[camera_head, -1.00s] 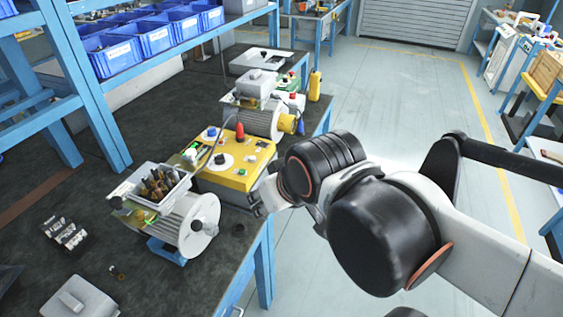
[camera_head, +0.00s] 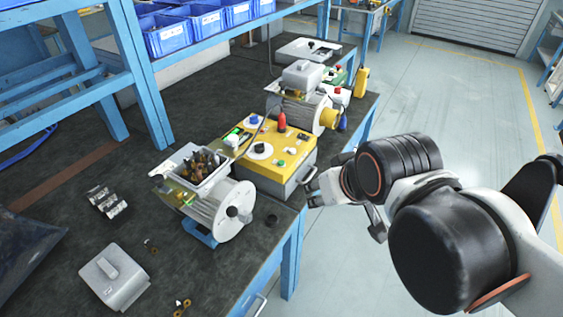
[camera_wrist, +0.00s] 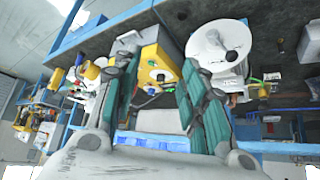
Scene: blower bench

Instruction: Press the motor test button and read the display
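The yellow test box (camera_head: 262,170) stands on the dark bench, with knobs, a red lamp (camera_head: 282,122) and a green button (camera_head: 280,163) on its top. A small green-lit area (camera_head: 235,131), perhaps a display, shows at its left back; I cannot read it. A motor (camera_head: 222,208) with an open terminal box stands in front of it. My gripper (camera_head: 314,188) is beside the box's right edge, apparently over the bench edge. In the wrist view my gripper (camera_wrist: 158,62) is open, its teal-padded fingers apart, with the yellow box (camera_wrist: 151,57) seen between them.
A second motor (camera_head: 300,115) stands behind the box. Blue bins (camera_head: 168,37) sit on the blue rack at the back left. A grey cover (camera_head: 115,278) and small parts lie on the front of the bench. The floor (camera_head: 440,85) to the right is clear.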

